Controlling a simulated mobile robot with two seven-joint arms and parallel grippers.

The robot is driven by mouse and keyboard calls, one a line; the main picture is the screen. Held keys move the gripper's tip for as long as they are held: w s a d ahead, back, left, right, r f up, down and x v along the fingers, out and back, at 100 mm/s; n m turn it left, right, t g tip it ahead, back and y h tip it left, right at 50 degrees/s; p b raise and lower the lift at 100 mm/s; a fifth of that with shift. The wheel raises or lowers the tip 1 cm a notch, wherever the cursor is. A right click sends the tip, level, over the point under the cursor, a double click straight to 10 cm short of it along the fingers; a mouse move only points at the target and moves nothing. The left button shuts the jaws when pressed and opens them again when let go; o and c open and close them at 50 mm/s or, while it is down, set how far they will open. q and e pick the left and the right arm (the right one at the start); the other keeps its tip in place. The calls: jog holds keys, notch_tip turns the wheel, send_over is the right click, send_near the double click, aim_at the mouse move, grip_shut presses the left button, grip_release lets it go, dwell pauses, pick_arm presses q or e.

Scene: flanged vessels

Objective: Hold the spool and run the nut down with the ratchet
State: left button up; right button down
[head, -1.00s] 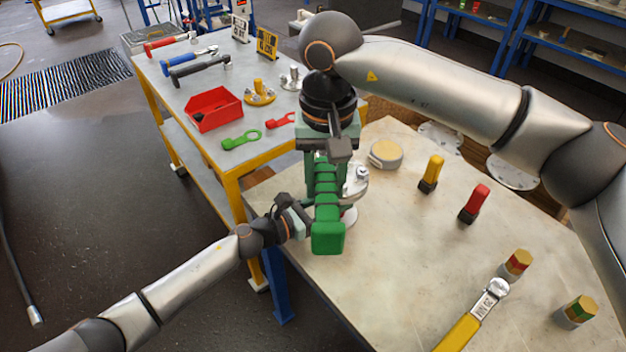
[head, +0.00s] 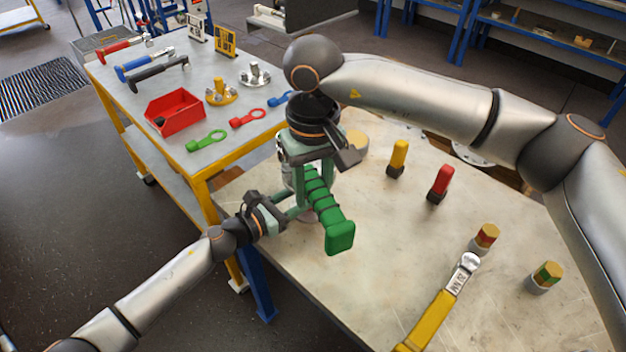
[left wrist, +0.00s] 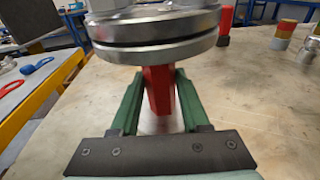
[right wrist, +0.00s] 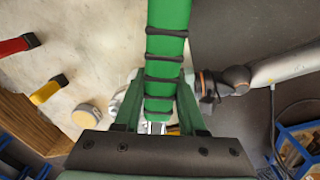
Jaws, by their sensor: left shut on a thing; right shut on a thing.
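The green-handled ratchet (head: 330,212) lies level above the near left corner of the stone-topped table, its handle end toward the front right. My right gripper (head: 316,172) reaches down from above and is shut on this handle, which also fills the middle of the right wrist view (right wrist: 164,65). The ratchet's head and the nut are hidden in the head view. My left gripper (left wrist: 158,105) is shut on the red faceted body of the spool (left wrist: 157,88), below a pair of grey flanges (left wrist: 155,32) with a narrow gap between them. In the head view, the ratchet and right gripper largely hide the spool.
A yellow-handled wrench (head: 437,310) lies at the table's front. Yellow (head: 398,158) and red (head: 440,183) handled pieces and two banded hexagonal blocks (head: 485,237) stand to the right.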

jog(key=shift+f, duration=0.2)
jog(key=shift+f, duration=1)
jog(key=a+r+m, duration=0.5)
jog(key=shift+s+a, duration=0.3)
jog(key=shift+s, duration=0.15)
dwell(0.5)
